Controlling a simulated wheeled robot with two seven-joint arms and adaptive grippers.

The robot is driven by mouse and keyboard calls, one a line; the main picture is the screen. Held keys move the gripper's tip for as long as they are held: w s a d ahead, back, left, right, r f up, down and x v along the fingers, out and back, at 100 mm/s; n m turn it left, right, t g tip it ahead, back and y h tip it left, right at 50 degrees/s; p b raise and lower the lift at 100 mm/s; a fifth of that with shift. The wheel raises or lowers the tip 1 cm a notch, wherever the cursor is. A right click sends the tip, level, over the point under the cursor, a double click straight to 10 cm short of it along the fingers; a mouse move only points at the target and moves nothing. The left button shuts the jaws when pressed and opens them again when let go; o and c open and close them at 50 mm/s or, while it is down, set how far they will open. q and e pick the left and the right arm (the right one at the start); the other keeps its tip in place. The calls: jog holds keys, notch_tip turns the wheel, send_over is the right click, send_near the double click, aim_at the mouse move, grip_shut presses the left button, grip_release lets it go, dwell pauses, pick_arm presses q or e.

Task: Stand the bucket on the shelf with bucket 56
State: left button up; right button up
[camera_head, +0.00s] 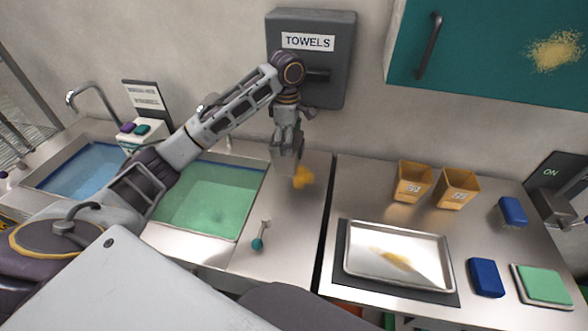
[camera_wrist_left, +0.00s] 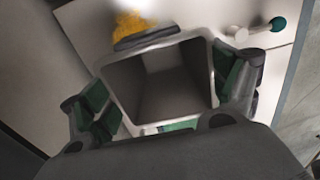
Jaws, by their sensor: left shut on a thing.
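My left gripper (camera_head: 287,138) is shut on a grey, square-mouthed bucket (camera_head: 284,160), above the steel counter between the green basin and the counter gap. In the left wrist view the bucket (camera_wrist_left: 160,85) shows its open, empty-looking mouth, with green-padded fingers on both sides. Two tan buckets with small labels stand side by side at the back of the right counter, one to the left (camera_head: 412,183) and one to the right (camera_head: 457,190). Their numbers are too small to read surely. Whether the held bucket touches the counter is unclear. My right gripper is not in view.
A yellow object (camera_head: 303,177) is beside the held bucket. A teal-ended tool (camera_head: 260,236) lies nearer. A metal tray (camera_head: 356,270) is on the right counter, with blue blocks (camera_head: 487,277) and a green pad (camera_head: 543,286). A teal cabinet (camera_head: 478,60) hangs above; a towel dispenser (camera_head: 300,20) is behind.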

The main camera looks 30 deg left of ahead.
aim_at(288, 163)
pick_arm(q)
jog(key=shift+f+b, duration=0.5)
jog(key=shift+f, duration=1.7)
jog(key=shift+f, duration=2.5)
jog(key=shift+p, duration=0.3)
jog(key=o, duration=1.7)
jog(key=shift+f, duration=0.1)
